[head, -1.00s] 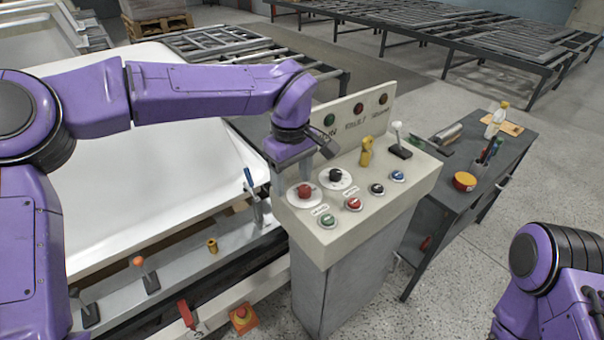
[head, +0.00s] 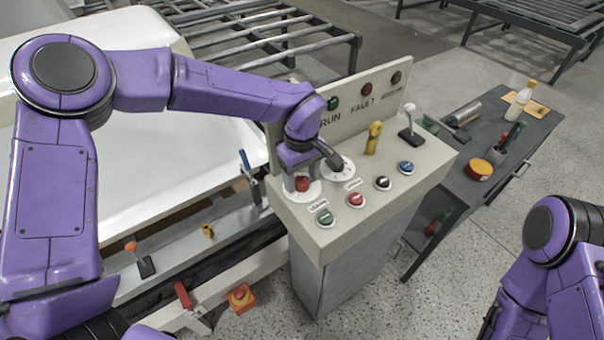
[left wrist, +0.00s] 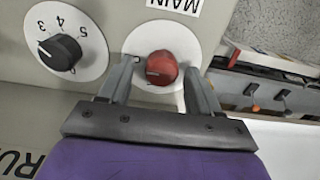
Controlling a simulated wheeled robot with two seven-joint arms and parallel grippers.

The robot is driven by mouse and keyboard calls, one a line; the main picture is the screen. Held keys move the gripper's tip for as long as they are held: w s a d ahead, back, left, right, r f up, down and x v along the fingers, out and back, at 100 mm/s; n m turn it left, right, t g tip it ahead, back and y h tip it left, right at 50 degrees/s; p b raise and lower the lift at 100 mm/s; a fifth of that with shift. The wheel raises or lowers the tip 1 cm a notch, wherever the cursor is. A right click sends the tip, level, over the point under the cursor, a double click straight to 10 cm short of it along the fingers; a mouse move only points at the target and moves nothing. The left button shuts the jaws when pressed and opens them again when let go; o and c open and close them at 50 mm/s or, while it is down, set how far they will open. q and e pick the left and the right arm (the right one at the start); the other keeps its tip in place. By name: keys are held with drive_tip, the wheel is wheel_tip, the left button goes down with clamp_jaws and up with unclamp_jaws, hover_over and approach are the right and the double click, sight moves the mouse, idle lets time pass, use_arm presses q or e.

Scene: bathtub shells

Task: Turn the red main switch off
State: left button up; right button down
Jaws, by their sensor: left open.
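The red main switch (head: 302,184) is a round knob on a white disc at the left of the console's sloping top. In the left wrist view the red knob (left wrist: 161,67) sits beside a label reading MAIN. My left gripper (head: 300,180) is over the switch from behind. In the left wrist view its open fingers (left wrist: 160,80) stand on either side of the red knob, with a gap visible at each side. My right arm shows at the lower right, but its gripper is out of view.
A black numbered dial (left wrist: 60,52) is next to the switch. The console (head: 405,188) also carries green, red, black and blue buttons, a yellow handle (head: 373,138) and a white-knobbed lever (head: 410,125). A dark workbench (head: 480,205) stands at the right.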

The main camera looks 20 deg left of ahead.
use_arm(q)
drive_tip(key=shift+f, duration=0.15)
drive_tip(key=shift+s+d, duration=0.1)
drive_tip(key=shift+s, duration=0.15)
drive_tip(key=shift+w, duration=0.1)
drive_tip(key=c, duration=1)
drive_tip(key=shift+c, duration=0.2)
